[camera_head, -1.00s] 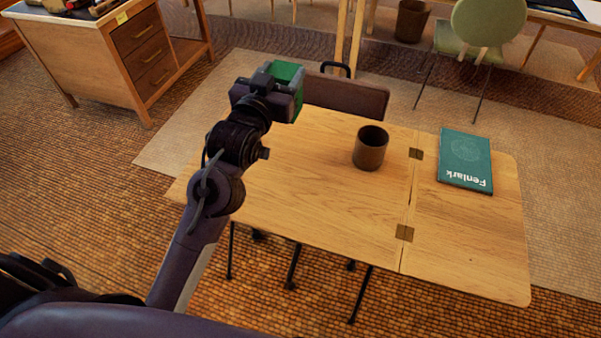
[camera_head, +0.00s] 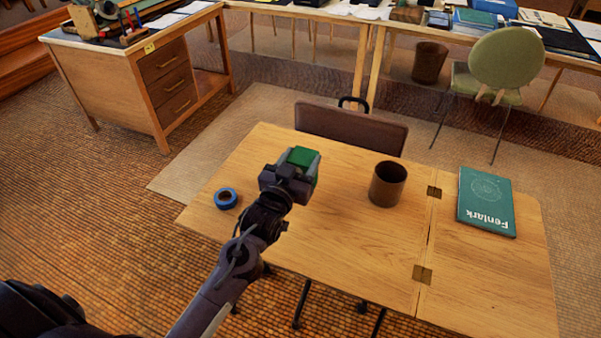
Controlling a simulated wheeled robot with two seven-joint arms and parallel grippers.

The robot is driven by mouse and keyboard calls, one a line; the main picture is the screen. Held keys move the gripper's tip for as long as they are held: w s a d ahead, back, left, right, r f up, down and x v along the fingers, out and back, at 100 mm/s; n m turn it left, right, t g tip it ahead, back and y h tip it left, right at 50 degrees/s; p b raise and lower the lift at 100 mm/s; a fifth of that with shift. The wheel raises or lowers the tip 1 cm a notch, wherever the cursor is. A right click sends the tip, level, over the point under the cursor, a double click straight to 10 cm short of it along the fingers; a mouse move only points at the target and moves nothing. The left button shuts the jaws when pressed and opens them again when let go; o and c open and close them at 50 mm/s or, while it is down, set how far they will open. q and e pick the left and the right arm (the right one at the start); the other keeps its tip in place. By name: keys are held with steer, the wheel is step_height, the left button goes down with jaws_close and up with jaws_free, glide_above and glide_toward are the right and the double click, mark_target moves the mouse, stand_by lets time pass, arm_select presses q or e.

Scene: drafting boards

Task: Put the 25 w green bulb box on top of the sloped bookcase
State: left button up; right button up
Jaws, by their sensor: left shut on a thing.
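My left gripper (camera_head: 304,165) is over the left part of the wooden table. It is shut on a green box (camera_head: 301,156), the green bulb box by its colour. Only the box's green top and a strip of its side show between the fingers; any print is hidden. I cannot tell exactly how high the box is above the table. The sloped bookcase is not recognisable in this view. My right gripper is not in view.
The folding table (camera_head: 350,250) bears a blue tape roll (camera_head: 217,198), a brown cup (camera_head: 387,184) and a green book (camera_head: 486,203). A brown case (camera_head: 350,131) stands behind it. A drawer desk (camera_head: 150,75), a green chair (camera_head: 505,65) and a bin (camera_head: 429,62) are farther back.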

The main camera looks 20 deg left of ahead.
arm_select(q)
steer(key=shift+f, duration=1.95)
steer(key=o, duration=1)
steer(key=shift+f, duration=0.15)
